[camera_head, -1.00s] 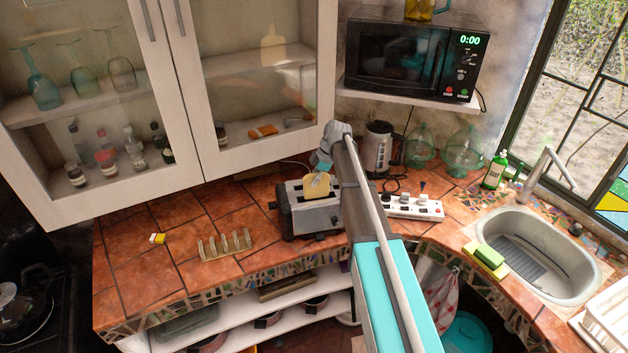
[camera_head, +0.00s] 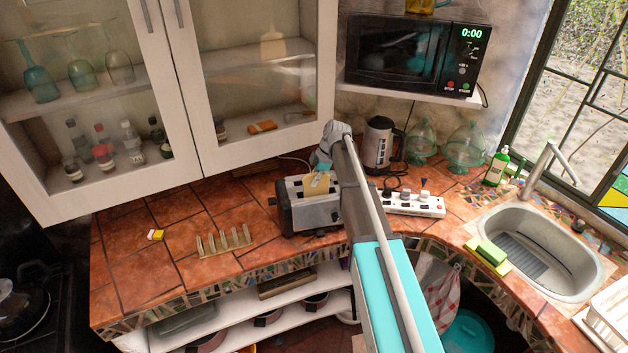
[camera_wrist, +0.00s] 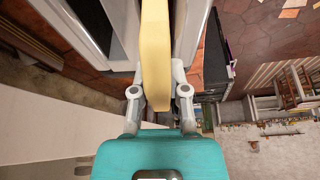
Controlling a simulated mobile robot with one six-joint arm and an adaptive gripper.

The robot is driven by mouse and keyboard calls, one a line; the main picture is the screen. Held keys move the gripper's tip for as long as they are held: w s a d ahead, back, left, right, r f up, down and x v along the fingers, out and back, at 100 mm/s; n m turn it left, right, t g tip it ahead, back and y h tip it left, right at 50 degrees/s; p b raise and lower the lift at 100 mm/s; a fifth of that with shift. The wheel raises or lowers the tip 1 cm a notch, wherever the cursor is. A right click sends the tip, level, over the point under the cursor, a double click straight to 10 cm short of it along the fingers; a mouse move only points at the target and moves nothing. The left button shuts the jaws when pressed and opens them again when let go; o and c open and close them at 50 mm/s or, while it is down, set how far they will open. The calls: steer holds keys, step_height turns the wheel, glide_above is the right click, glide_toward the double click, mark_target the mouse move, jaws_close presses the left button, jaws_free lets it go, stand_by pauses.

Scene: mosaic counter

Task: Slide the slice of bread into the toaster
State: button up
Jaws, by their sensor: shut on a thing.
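The slice of bread (camera_head: 316,185) is pale yellow and stands on edge at the top of the toaster. In the wrist view the bread (camera_wrist: 155,45) is seen edge-on between my two fingers. My gripper (camera_wrist: 157,75) is shut on it; in the head view my gripper (camera_head: 322,166) is partly hidden by my arm. The toaster (camera_head: 308,216) is silver and dark, standing on the tiled counter, its right side hidden by my arm. In the wrist view the toaster (camera_wrist: 76,15) shows metal beside the bread. The bread's lower edge is hidden, so its depth in the slot is unclear.
A wooden toast rack (camera_head: 223,242) stands left of the toaster. A white power strip (camera_head: 415,204) and a kettle (camera_head: 378,145) are to the right. The cabinet (camera_head: 250,80) overhangs the counter at the left. The tiles between the small yellow-white item (camera_head: 155,235) and the rack are clear.

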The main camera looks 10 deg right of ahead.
steer(key=shift+f, duration=0.3)
steer(key=o, duration=0.5)
steer(key=shift+o, duration=0.2)
stand_by(0.7)
steer(key=o, duration=0.5)
steer(key=shift+o, duration=0.2)
steer(key=shift+r, duration=0.1)
